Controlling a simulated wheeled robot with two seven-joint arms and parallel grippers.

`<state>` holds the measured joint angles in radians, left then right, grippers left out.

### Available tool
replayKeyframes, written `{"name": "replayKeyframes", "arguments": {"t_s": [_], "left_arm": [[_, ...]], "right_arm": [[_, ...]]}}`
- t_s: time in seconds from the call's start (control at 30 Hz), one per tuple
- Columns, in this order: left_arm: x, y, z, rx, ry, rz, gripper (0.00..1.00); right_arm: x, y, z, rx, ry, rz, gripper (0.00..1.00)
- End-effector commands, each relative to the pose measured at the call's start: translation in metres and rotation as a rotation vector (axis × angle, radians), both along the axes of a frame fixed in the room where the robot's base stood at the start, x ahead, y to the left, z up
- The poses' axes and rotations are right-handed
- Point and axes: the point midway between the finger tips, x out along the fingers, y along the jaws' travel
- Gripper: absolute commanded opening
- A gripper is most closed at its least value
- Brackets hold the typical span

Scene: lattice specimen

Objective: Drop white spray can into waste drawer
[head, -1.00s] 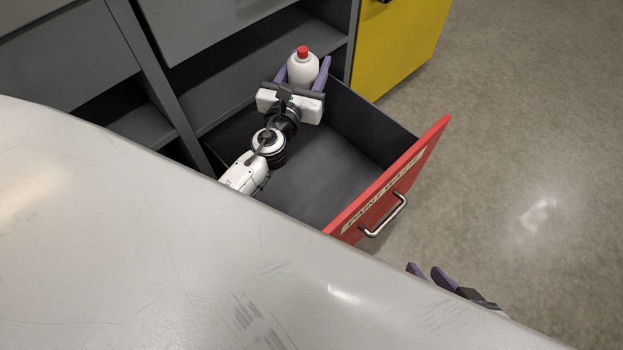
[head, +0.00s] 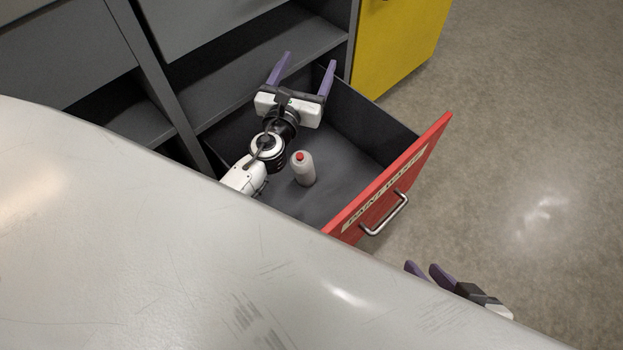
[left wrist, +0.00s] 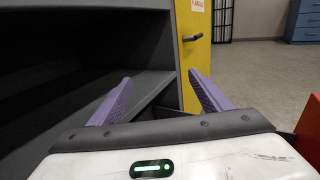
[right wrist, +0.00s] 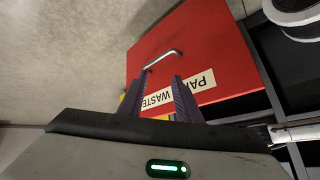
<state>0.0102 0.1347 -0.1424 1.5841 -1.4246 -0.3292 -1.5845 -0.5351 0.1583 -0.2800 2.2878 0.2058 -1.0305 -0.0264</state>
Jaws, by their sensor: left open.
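The white spray can (head: 305,173) with a red cap is inside the open drawer (head: 345,165), low over or on its dark floor. It looks roughly upright, and I cannot tell whether it has settled. The drawer has a red front (head: 395,185) with a label reading paint waste and a metal handle. My left gripper (head: 302,72) is open and empty above the drawer's back part, apart from the can. It also shows empty in the left wrist view (left wrist: 160,76). My right gripper (head: 424,268) is outside the drawer; its fingers stand apart, short of the handle (right wrist: 163,58).
A pale worktop (head: 130,230) fills the front left. Grey shelving (head: 255,75) stands behind the drawer, with a yellow cabinet door (head: 400,45) beside it. The floor (head: 540,150) on the right is clear.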

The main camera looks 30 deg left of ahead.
Motion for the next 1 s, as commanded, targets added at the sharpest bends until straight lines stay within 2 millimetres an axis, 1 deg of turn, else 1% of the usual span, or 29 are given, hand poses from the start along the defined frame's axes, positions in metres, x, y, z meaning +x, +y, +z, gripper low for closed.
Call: {"name": "replayKeyframes", "arguments": {"t_s": [0.1, 0.3, 0.4, 0.5, 0.67, 1.0], "left_arm": [[-0.021, -0.004, 0.001, 0.001, 0.002, 0.000, 0.72], [-0.060, -0.011, 0.000, 0.001, 0.002, -0.001, 0.72], [-0.076, -0.014, 0.000, 0.000, 0.000, -0.001, 0.72], [-0.087, -0.016, 0.001, 0.001, -0.001, 0.000, 0.72], [-0.093, -0.018, 0.001, 0.000, -0.002, 0.000, 0.72], [-0.093, -0.018, 0.001, 0.000, -0.002, 0.000, 0.72]], "right_arm": [[0.000, -0.001, 0.002, -0.008, 0.001, 0.000, 0.31], [0.000, -0.004, -0.001, -0.013, 0.002, -0.009, 0.31], [-0.003, -0.005, -0.005, -0.014, 0.009, -0.011, 0.31], [-0.005, -0.005, -0.006, -0.013, 0.013, -0.013, 0.31], [-0.005, -0.005, -0.005, -0.011, 0.010, -0.014, 0.31], [-0.002, -0.005, -0.002, -0.009, 0.002, -0.015, 0.31]]}}
